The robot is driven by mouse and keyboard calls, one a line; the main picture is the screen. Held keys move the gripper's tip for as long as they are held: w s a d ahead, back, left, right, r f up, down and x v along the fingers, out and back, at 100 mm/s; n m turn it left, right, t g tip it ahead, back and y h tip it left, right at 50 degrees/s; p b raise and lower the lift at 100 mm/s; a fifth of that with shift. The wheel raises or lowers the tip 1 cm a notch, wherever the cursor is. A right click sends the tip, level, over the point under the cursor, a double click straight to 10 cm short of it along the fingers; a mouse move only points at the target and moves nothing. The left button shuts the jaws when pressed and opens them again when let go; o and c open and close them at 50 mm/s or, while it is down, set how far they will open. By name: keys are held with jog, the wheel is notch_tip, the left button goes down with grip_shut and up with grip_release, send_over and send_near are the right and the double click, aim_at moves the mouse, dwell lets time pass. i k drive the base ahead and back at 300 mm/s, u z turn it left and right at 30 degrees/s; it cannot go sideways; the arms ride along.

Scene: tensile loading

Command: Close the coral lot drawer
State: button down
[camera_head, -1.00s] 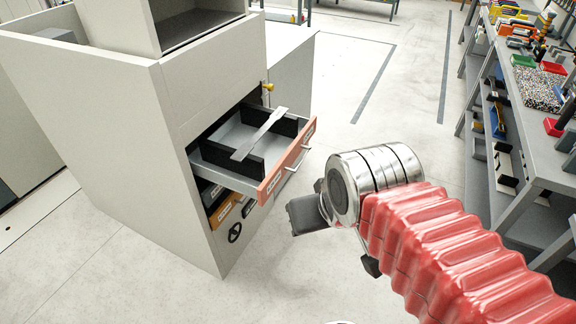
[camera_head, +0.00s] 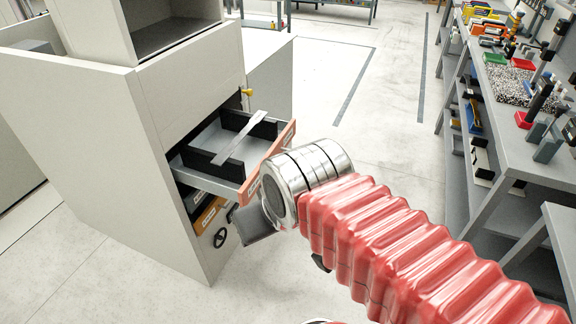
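The coral lot drawer (camera_head: 248,187) is pulled out of the grey cabinet (camera_head: 190,258). Its coral front faces right, and its right part is partly hidden behind my wrist. Inside are black dividers, and a flat metal strip (camera_head: 238,140) lies across them. My gripper (camera_head: 258,224) is at the end of my red-sleeved arm, just below and right of the drawer front. Only a dark part of it shows, and its fingertips are hidden. I cannot tell whether it touches the drawer.
A yellow knob (camera_head: 247,92) is above. Grey shelving (camera_head: 505,150) with tools stands at right. The floor (camera_head: 370,130) between is clear.

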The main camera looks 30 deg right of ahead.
aim_at(239, 179)
jog(key=i, duration=1)
